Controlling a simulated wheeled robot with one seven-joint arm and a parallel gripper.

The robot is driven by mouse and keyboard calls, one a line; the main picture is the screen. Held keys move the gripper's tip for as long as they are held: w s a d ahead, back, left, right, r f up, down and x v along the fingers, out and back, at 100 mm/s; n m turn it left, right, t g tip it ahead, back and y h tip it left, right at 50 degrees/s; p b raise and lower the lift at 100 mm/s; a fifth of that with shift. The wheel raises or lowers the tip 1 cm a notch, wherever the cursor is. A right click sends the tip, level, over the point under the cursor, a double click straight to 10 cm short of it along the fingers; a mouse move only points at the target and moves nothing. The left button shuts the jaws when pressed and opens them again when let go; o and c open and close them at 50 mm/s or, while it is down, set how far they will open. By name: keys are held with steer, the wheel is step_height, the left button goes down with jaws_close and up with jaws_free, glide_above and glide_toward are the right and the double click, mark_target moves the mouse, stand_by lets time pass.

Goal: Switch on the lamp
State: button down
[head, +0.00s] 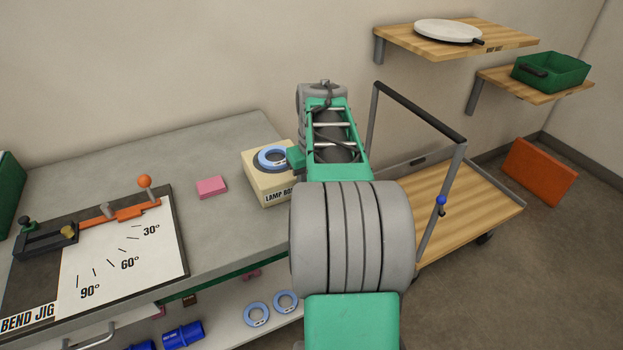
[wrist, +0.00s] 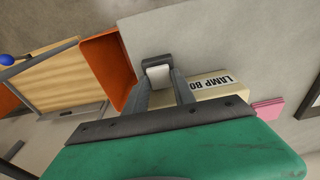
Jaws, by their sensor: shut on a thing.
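The cream lamp box (head: 267,200) stands on the right end of the grey bench in the head view, with its label on the front. A pale blue ring sits on the dark round part of its top. In the wrist view part of the lamp box (wrist: 205,92) shows behind the fingers. My gripper (wrist: 158,76) is shut on a small pale piece with a dark rim (wrist: 158,77), close by the box. Whether this piece is a switch on the box I cannot tell. In the head view my arm hides the fingertips, and no lamp light is evident.
A pink block (head: 211,187) lies left of the box. The bend jig (head: 130,245) takes the bench's left part. A wooden-decked cart (head: 480,210) with a dark-topped handle stands right of my arm. Wall shelves hold a white disc (head: 447,31) and a green bin (head: 560,72).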

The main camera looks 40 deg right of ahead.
stand_by(0.4)
steer(key=c, duration=1)
jaws_free()
steer(key=shift+c, duration=0.2)
steer(key=r, duration=0.7)
steer(key=shift+s+a+r, duration=0.1)
steer(key=shift+s+r, duration=0.1)
steer(key=shift+r, duration=0.2)
